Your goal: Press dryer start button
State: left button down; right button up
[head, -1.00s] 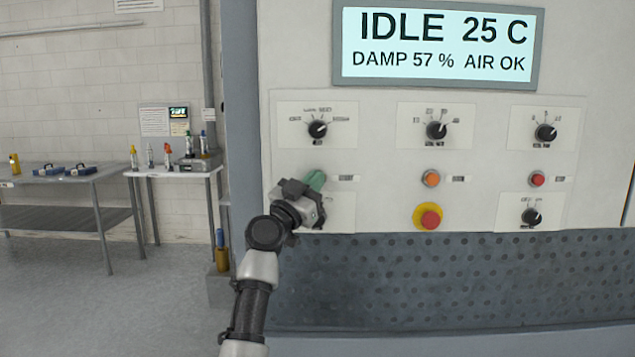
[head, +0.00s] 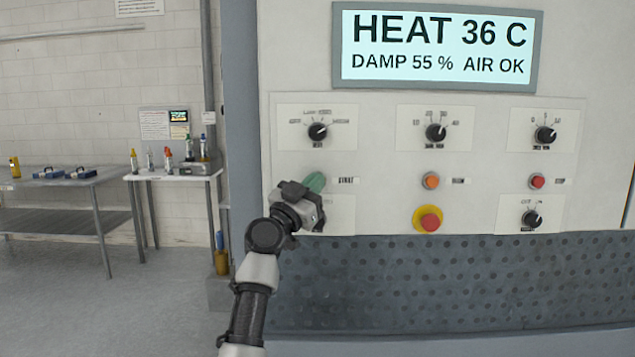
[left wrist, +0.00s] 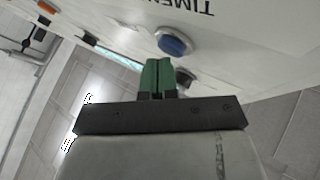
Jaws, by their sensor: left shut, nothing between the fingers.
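The dryer control panel (head: 385,110) fills the right of the head view. Its display (head: 436,47) reads HEAT 36 C, DAMP 55 %, AIR OK. My left gripper (head: 315,182) is shut and empty, its green fingertips at the panel just left of the START label (head: 348,181). The start button is hidden behind the fingertips in the head view. My right gripper is not in view.
Right of the fingertips are an orange button (head: 431,181), a red button (head: 537,181) and a red mushroom button on yellow (head: 428,218). Several black knobs (head: 436,132) surround them. A perforated ledge (head: 430,280) lies below. Tables (head: 60,181) stand far left.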

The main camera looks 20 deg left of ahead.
pick_arm(q)
jog(key=shift+s+d, duration=0.15)
jog(key=shift+s, duration=0.5)
jog(key=shift+p, duration=0.3)
jog(key=s+p, duration=0.1)
jog(key=s, duration=0.1)
jog(key=s+d+p, duration=0.1)
jog(key=s, duration=0.1)
jog(key=shift+s+d, duration=0.2)
jog(key=shift+s, duration=0.15)
jog(key=shift+f, duration=0.1)
